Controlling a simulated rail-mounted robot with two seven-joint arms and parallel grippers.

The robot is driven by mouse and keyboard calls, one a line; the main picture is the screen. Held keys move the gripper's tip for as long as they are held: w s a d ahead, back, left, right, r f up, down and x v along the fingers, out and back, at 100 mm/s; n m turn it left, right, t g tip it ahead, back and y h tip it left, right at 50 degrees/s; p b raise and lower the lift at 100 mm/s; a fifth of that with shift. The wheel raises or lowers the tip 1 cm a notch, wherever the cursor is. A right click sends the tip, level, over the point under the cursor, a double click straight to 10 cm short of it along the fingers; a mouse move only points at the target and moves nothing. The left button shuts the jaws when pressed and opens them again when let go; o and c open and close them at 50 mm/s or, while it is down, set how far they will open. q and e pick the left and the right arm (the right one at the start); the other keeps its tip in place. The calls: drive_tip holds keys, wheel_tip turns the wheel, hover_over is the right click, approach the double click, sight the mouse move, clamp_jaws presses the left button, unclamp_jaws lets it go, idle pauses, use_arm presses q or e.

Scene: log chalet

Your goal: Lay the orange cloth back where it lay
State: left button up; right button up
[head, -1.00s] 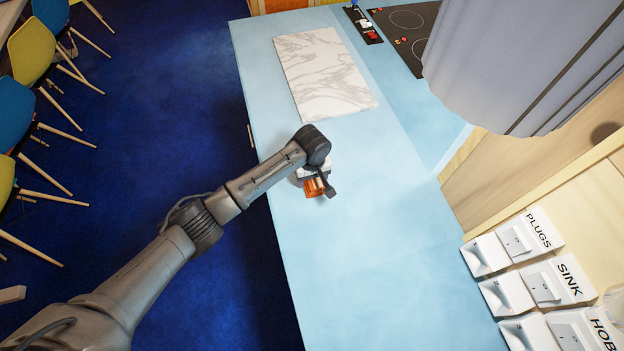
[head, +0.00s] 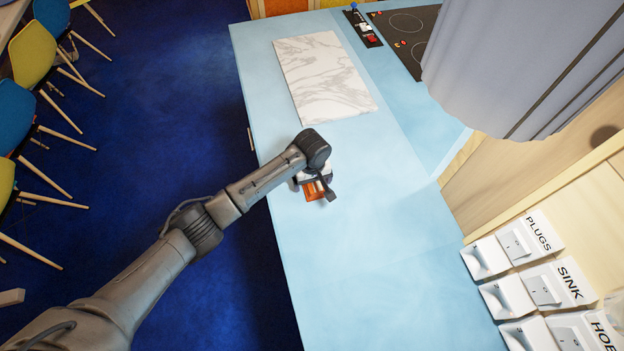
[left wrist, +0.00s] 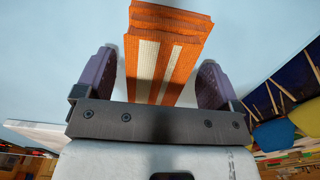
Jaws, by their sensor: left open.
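The orange cloth (head: 315,190) shows in the head view on the light blue counter (head: 350,260), partly hidden under my left gripper (head: 318,184). In the left wrist view the cloth (left wrist: 166,40) is a folded orange piece with cream stripes, its layers stacked. It stands between the two purple-grey fingers of my left gripper (left wrist: 155,72). My right gripper is not in view.
A white marble board (head: 325,75) lies on the counter beyond the gripper. A black hob (head: 408,35) is at the far right, beside a small dark tray (head: 362,27). A grey curtain (head: 510,65) and labelled switches (head: 545,285) are on the right. The near counter is clear.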

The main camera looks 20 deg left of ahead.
use_arm(q)
wheel_tip(320, 180, up, 4)
drive_tip(key=p, duration=0.4)
drive_tip(key=shift+f, duration=0.1)
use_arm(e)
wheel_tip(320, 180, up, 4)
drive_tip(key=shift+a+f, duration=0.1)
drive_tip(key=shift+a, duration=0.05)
use_arm(q)
wheel_tip(320, 180, up, 6)
drive_tip(key=shift+w+r, duration=0.1)
drive_tip(key=shift+r, duration=1.15)
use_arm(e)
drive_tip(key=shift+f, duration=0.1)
